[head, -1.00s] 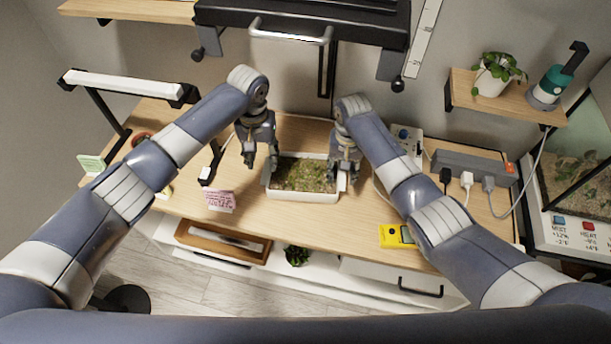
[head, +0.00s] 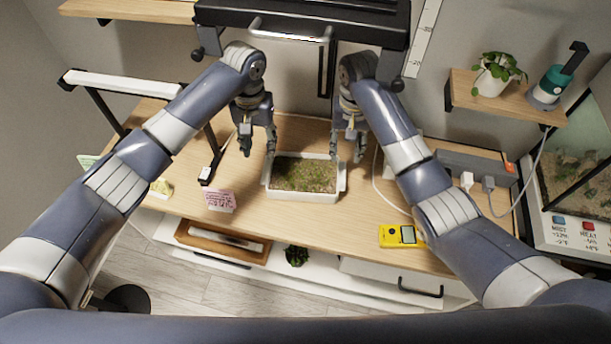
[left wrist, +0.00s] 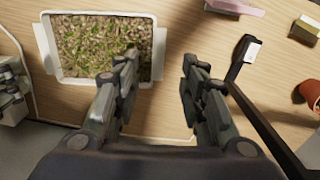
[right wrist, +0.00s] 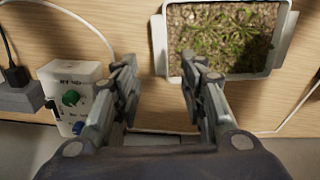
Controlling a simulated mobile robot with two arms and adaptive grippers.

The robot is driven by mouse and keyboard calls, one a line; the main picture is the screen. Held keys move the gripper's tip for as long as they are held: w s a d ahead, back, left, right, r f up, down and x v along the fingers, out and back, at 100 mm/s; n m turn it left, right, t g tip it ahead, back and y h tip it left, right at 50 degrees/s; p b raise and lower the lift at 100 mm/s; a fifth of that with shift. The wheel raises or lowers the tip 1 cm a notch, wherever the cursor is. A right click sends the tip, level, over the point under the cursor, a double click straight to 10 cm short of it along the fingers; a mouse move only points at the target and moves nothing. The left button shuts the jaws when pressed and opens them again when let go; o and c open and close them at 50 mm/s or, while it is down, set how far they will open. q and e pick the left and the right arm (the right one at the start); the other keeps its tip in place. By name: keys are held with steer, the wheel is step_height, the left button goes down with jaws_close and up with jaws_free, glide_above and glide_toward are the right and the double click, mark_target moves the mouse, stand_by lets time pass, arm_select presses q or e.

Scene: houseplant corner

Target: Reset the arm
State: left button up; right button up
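My left gripper (head: 258,146) is open and empty above the table, just beyond the left end of the white tray. Its two spread fingers (left wrist: 158,90) show bare wood between them in the left wrist view. My right gripper (head: 348,148) is open and empty above the far right corner of the tray; its fingers (right wrist: 157,85) are apart in the right wrist view. The white tray (head: 306,197) with side handles holds soil and small green sprouts. It sits on the table and also shows in the left wrist view (left wrist: 46,48) and right wrist view (right wrist: 158,45).
A pink card (head: 219,200) and a yellow meter (head: 398,236) lie near the table's front edge. A grey power strip (head: 470,165) is at the right. A white control box (right wrist: 70,90) stands near my right gripper. A lamp (head: 125,87) stands left.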

steer(key=shift+r, duration=0.8)
